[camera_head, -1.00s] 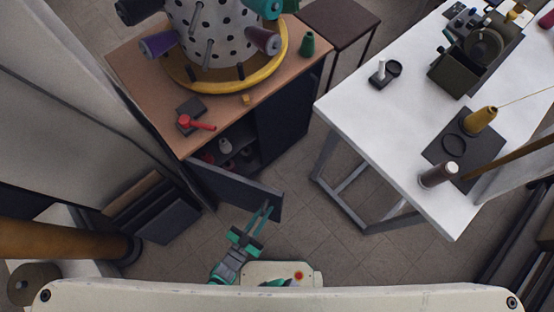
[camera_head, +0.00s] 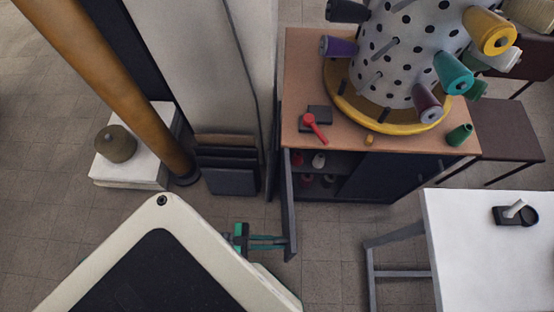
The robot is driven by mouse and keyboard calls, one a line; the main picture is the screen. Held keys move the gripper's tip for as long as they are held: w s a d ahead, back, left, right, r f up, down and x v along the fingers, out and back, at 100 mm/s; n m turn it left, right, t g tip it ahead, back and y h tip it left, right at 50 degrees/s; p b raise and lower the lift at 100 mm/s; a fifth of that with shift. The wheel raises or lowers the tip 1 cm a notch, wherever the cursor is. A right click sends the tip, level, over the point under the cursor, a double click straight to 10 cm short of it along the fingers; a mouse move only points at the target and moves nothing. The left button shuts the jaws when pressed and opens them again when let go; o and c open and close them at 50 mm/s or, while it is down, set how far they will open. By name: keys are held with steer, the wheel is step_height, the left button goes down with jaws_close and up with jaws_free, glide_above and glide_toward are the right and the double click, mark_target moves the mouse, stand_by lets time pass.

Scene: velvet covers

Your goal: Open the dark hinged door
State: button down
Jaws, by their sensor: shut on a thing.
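The dark hinged door (camera_head: 288,205) of the low cabinet stands swung out from the cabinet front, seen almost edge-on. My gripper (camera_head: 286,243) is at the door's near free end, shut on it, reaching in from the left. The exact contact is small in view. Behind the door, the open left part of the cabinet (camera_head: 310,180) shows shelves with several small red and pale items. The right part of the cabinet front is covered by a dark panel (camera_head: 385,178).
A pegged white drum on a yellow ring (camera_head: 392,122) stands on the cabinet's wooden top (camera_head: 300,75). A white table (camera_head: 470,255) stands at right, its grey frame near the door. Folded dark boards (camera_head: 230,180) lean left of the cabinet. Bare floor lies right of the door.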

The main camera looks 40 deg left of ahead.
steer(key=c, duration=1.8)
jaws_free()
steer(key=shift+o, duration=0.2)
steer(key=v, duration=1.1)
steer(key=shift+d, duration=0.15)
